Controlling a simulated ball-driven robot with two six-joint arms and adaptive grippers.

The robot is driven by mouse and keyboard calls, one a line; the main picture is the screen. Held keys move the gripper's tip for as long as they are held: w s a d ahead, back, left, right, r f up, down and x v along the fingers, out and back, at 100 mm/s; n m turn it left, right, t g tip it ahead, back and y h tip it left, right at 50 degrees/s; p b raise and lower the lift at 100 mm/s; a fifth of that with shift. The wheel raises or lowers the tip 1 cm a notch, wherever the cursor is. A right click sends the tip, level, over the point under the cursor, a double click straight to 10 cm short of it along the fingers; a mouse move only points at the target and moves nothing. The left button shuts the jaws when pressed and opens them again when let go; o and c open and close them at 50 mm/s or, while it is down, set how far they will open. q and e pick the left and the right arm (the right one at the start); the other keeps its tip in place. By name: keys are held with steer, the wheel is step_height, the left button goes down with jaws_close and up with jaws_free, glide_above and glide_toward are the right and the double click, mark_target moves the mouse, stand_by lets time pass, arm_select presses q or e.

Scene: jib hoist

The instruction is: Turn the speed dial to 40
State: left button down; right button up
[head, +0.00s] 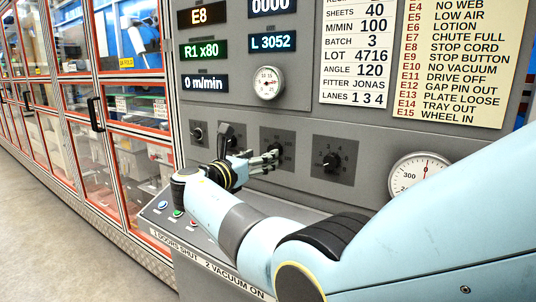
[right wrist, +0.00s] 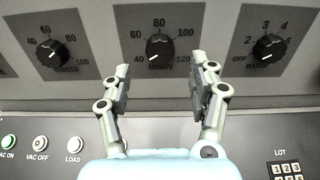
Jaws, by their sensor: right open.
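The speed dial (right wrist: 159,47), a black knob marked M/MIN with a scale from 40 to 120, is at the top middle of the right wrist view. Its white mark points to the lower left, at about 40. In the head view the same dial (head: 277,146) is partly behind my fingers. My right gripper (right wrist: 165,72) is open and empty, its two fingers spread below the dial on either side. It appears apart from the knob. In the head view my right gripper (head: 276,160) reaches across from the right. My left gripper is not in view.
Another dial (right wrist: 50,52) lies left of the speed dial, and one with an OFF mark (right wrist: 268,47) lies right. Lit buttons (right wrist: 40,143) and a keypad (right wrist: 287,170) are on the ledge below. A display (head: 205,83) reads 0 m/min. Glazed cabinets (head: 120,110) stand left.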

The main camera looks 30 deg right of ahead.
steer(key=v, duration=0.6)
steer(key=shift+s+a, duration=0.15)
steer(key=shift+a, duration=0.2)
